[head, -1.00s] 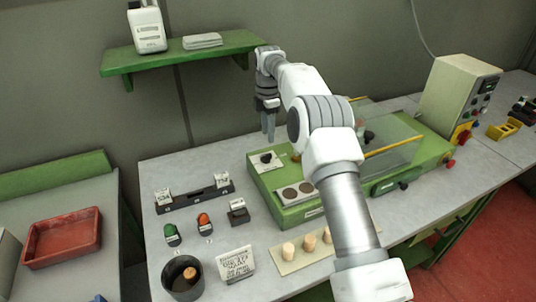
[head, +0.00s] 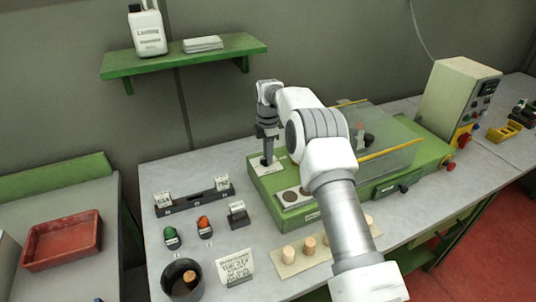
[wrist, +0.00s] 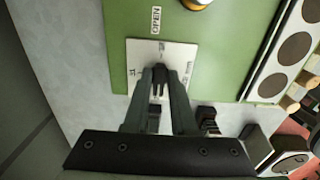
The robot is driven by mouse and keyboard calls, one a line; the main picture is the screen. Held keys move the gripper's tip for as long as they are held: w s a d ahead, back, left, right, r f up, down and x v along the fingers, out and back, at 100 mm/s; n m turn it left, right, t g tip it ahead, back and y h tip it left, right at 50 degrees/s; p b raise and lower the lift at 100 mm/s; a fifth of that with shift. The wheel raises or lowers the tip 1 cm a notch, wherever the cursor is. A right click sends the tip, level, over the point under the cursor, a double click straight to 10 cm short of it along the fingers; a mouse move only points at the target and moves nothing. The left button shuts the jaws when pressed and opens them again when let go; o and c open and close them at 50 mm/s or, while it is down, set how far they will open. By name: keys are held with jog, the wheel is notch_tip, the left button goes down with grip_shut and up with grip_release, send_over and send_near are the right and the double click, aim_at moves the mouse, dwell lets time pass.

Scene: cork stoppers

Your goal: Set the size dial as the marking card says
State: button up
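The size dial is a black knob on a white plate (head: 282,162) at the left end of the green machine; in the wrist view its dark knob (wrist: 158,88) lies on the marked plate (wrist: 134,56). My gripper (head: 267,160) points down at the dial. In the wrist view its two fingers (wrist: 160,72) stand on either side of the knob; whether they press on it is unclear. The marking card (head: 234,266) stands upright at the bench's front, with handwriting too small to read.
A green and an orange stamp (head: 204,227) stand left of the machine, near a dark rack (head: 195,200) and a small dark block (head: 238,215). A dark pot (head: 170,290) holds a cork. Several corks stand on a pale strip (head: 290,268). A clear cover (head: 395,150) stands right of the arm.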

grip_shut()
